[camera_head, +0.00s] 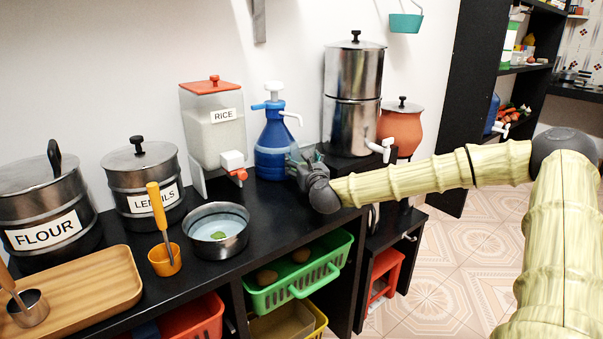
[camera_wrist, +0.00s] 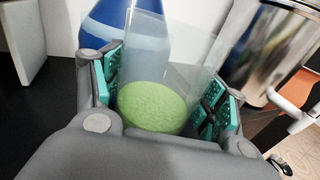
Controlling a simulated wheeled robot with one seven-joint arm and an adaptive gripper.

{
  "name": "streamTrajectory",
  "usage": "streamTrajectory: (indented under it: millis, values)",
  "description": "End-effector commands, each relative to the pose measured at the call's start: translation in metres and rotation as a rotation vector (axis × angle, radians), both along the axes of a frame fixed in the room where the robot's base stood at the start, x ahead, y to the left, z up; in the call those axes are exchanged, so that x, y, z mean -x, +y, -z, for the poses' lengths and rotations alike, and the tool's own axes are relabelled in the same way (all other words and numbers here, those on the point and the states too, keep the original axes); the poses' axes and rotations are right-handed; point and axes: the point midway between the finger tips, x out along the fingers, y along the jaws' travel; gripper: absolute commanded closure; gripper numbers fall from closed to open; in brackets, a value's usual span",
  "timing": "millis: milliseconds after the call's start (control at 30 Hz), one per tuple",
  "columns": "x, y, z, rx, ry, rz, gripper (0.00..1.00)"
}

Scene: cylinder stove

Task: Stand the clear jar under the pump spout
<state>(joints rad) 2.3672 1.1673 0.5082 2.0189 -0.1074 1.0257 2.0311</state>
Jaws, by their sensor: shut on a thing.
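The blue pump bottle (camera_head: 275,145) with a white pump head and white spout (camera_head: 293,116) stands on the black counter against the wall. Its blue body (camera_wrist: 120,30) shows behind the jar in the wrist view. My gripper (camera_head: 300,162) is at the counter just right of the bottle, near and below the spout. In the wrist view its teal finger pads (camera_wrist: 160,88) are shut on the clear jar (camera_wrist: 150,60), which has a green bottom. The jar is mostly hidden by my gripper in the head view. I cannot tell whether the jar touches the counter.
A rice dispenser (camera_head: 212,125) stands left of the pump bottle. A steel cylinder (camera_head: 352,100) with a white tap stands close right, and an orange clay pot (camera_head: 401,128) beyond it. A metal bowl (camera_head: 217,230) and orange cup (camera_head: 165,260) stand on the counter's left part.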

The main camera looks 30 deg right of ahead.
Motion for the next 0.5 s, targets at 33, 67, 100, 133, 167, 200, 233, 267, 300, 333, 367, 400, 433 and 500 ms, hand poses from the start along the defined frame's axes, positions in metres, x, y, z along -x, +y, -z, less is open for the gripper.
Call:
streamTrajectory:
  millis: [33,67,100,133,167,200,233,267,300,333,367,400,433,500]
  values:
    - [-0.002,0.001,0.000,0.001,-0.001,0.000,0.61]
    - [-0.003,0.002,0.000,0.001,-0.001,-0.001,0.61]
    - [-0.006,0.003,0.000,0.002,-0.002,-0.001,0.61]
    - [-0.006,0.003,0.007,0.001,0.000,-0.001,0.61]
    - [-0.005,0.003,0.012,0.001,0.001,-0.001,0.61]
    - [-0.005,0.003,0.018,0.002,0.002,-0.001,0.61]
    - [-0.005,0.003,0.022,0.002,0.001,-0.001,0.61]
    - [-0.005,0.003,0.027,0.001,0.000,-0.001,0.61]
    - [-0.005,0.003,0.031,0.001,0.000,0.000,0.61]
    - [-0.005,0.002,0.033,0.001,0.000,0.000,0.61]
    - [-0.005,0.002,0.035,0.001,-0.001,0.000,0.61]
    - [-0.005,0.002,0.036,0.000,-0.001,0.000,0.61]
    - [-0.005,0.002,0.036,0.000,-0.001,0.000,0.61]
    - [-0.005,0.002,0.035,0.000,-0.001,0.000,0.61]
